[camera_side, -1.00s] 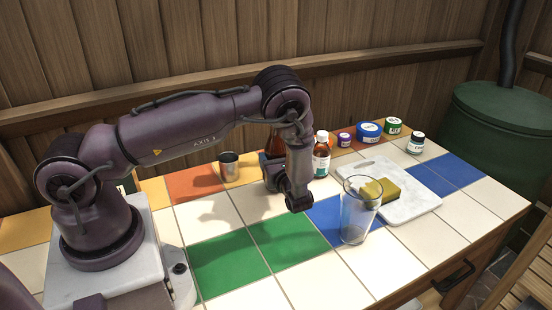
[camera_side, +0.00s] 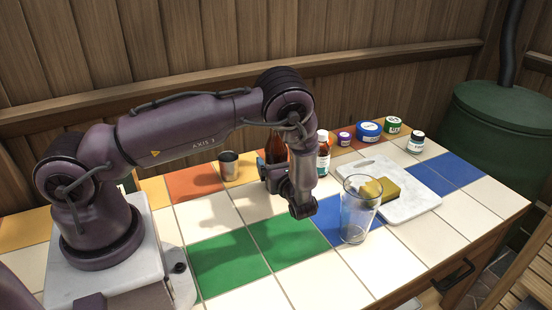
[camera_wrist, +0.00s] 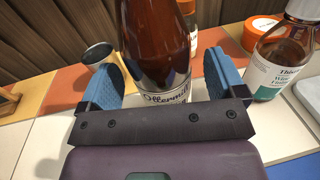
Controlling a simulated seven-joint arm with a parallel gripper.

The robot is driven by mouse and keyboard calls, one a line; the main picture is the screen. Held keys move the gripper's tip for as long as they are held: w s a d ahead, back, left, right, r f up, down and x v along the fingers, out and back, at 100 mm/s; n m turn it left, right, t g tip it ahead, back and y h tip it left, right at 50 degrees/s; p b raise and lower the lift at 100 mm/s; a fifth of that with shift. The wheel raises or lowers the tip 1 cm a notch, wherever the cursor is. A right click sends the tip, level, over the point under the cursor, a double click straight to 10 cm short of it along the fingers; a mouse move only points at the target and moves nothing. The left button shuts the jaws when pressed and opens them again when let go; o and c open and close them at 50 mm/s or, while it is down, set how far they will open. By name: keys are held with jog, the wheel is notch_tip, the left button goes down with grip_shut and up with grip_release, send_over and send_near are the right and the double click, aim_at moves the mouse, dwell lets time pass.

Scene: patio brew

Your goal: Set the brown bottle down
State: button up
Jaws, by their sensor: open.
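The brown bottle (camera_wrist: 155,45) stands upright on the tiled counter in the wrist view, with a pale label low on its front. In the side view the brown bottle (camera_side: 276,148) shows partly, behind my wrist. My gripper (camera_wrist: 163,75) is open, with one blue-padded finger on each side of the bottle and a gap at each side. In the side view my gripper (camera_side: 273,168) is low over the counter, partly hidden by the wrist. The bottle's base is hidden behind the gripper's body.
A metal cup (camera_side: 229,166) stands left of the bottle. A white-capped medicine bottle (camera_side: 322,155) stands close on the right. A clear glass (camera_side: 356,212) stands in front, beside a marble board (camera_side: 408,205) with a sponge (camera_side: 385,190). Several jars line the back. The green tiles (camera_side: 229,260) are clear.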

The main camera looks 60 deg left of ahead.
jog(key=d, duration=0.3)
jog(key=s+d, duration=0.1)
jog(key=d, duration=0.5)
jog(key=shift+s, duration=0.2)
jog(key=s+d+r+n+g+h, duration=0.1)
jog(key=s+r+n+g+h, duration=0.25)
jog(key=r+n+h, duration=0.35)
jog(key=s+r+n+g+h, duration=0.2)
jog(key=s+r+n, duration=0.25)
jog(key=r, duration=0.45)
jog(key=s+d+r+n+t+h, duration=0.7)
jog(key=s+r, duration=0.3)
jog(key=r, duration=0.2)
jog(key=shift+s+n+t+h, duration=0.35)
jog(key=shift+n+t+h, duration=0.3)
jog(key=shift+h, duration=0.25)
